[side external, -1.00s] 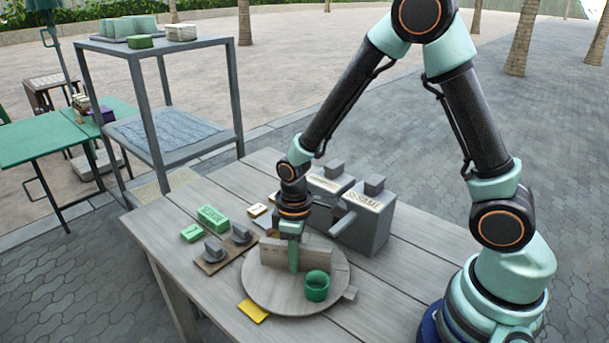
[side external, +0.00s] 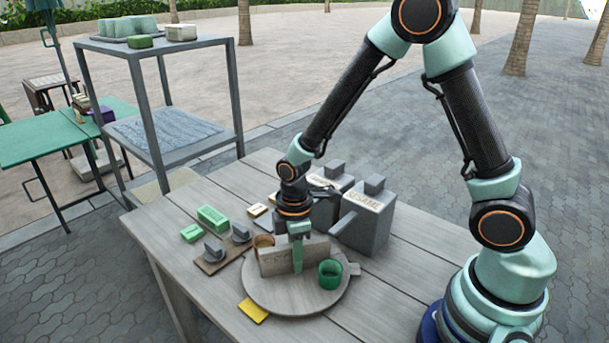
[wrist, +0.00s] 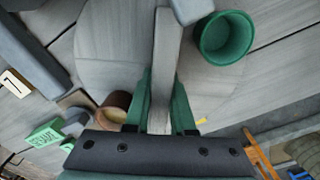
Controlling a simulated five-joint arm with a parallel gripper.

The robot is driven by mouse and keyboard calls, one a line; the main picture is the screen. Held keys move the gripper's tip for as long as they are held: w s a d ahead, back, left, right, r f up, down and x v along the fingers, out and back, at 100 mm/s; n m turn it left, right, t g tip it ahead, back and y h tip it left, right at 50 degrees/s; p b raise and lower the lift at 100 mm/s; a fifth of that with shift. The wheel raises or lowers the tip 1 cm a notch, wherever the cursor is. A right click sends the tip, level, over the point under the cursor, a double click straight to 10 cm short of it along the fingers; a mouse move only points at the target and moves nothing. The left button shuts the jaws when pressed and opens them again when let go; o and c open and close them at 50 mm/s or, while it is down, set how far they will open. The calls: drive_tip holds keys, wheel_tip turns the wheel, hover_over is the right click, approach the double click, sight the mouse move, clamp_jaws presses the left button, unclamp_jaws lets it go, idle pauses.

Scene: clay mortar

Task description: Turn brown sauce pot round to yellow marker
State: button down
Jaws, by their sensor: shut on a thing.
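The brown sauce pot (side external: 263,241) stands on the round wooden turntable (side external: 262,296), behind the left end of an upright grey divider board (side external: 275,263), which partly hides it. The wrist view shows the brown pot (wrist: 113,107) partly covered by my gripper. A green pot (side external: 331,273) stands on the board's other side, front right. My gripper (side external: 297,262) is shut on the board; in the wrist view its green fingers (wrist: 160,95) straddle the board's edge. The yellow marker (side external: 253,311) lies on the table just off the turntable's front left rim.
Two grey lidded boxes (side external: 364,220) with handles stand behind the turntable, close to my gripper. Left of it are a green labelled block (side external: 212,217) and a brown tray (side external: 222,254) with grey pieces. The table's front right is clear.

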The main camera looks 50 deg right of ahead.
drive_tip(key=shift+n, duration=7.8)
drive_tip(key=c, duration=0.8)
unclamp_jaws()
drive_tip(key=shift+o, duration=0.2)
